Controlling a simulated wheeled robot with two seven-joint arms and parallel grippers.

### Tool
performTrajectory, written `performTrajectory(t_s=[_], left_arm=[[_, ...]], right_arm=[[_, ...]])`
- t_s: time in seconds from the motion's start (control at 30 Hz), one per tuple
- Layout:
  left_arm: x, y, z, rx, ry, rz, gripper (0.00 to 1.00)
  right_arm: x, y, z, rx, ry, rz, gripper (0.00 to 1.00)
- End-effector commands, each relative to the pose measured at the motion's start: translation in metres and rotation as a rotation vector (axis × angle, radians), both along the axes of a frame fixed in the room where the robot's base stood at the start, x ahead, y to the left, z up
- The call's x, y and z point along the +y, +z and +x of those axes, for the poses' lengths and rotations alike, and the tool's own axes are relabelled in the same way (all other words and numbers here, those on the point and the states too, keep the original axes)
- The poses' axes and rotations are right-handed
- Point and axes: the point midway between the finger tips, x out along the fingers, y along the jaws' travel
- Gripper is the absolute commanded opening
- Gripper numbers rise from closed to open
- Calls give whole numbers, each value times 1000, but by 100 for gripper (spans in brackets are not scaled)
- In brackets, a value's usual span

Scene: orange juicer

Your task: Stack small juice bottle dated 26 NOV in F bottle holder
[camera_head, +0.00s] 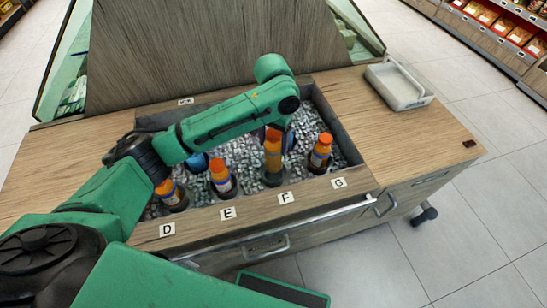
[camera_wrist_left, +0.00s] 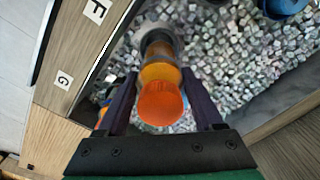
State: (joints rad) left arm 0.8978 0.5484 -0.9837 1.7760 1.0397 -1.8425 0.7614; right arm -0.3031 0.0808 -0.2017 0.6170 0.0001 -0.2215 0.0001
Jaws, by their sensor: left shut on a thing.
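The small juice bottle (camera_head: 273,153), orange-capped with an amber body, is upright at the holder behind the F label (camera_head: 286,198). Its date cannot be read. My left gripper (camera_wrist_left: 162,105) is shut on this bottle (camera_wrist_left: 161,76), one dark finger on each side near the cap. In the head view, the arm reaches across from the left and the gripper is mostly hidden behind its wrist. The dark F holder (camera_head: 272,180) shows around the bottle's lower end; whether the bottle is fully seated cannot be told. My right gripper is not in view.
Similar orange-capped bottles stand at D (camera_head: 170,193), E (camera_head: 222,178) and G (camera_head: 321,153). Ice cubes (camera_head: 245,160) fill the sunken bin. Its wooden front edge runs before the holders. A white tray (camera_head: 398,86) lies on the right counter, which is otherwise mostly clear.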

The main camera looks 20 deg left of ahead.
Motion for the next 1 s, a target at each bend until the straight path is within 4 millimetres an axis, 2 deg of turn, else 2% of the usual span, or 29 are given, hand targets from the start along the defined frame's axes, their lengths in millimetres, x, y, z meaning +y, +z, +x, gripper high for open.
performTrajectory(t_s=[0.1,0.37,0.8,0.83,0.9,1.0], left_arm=[[0,-19,0,-1,0,0,0],[0,-63,0,0,0,1,0],[0,-71,0,-1,-1,0,0],[0,-72,0,0,-1,0,72],[0,-72,0,-1,-1,0,98],[0,-72,0,-1,-1,0,98]], right_arm=[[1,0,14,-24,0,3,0],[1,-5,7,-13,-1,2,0],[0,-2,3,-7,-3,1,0],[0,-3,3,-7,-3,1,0],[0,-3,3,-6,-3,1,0],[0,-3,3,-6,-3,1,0]])
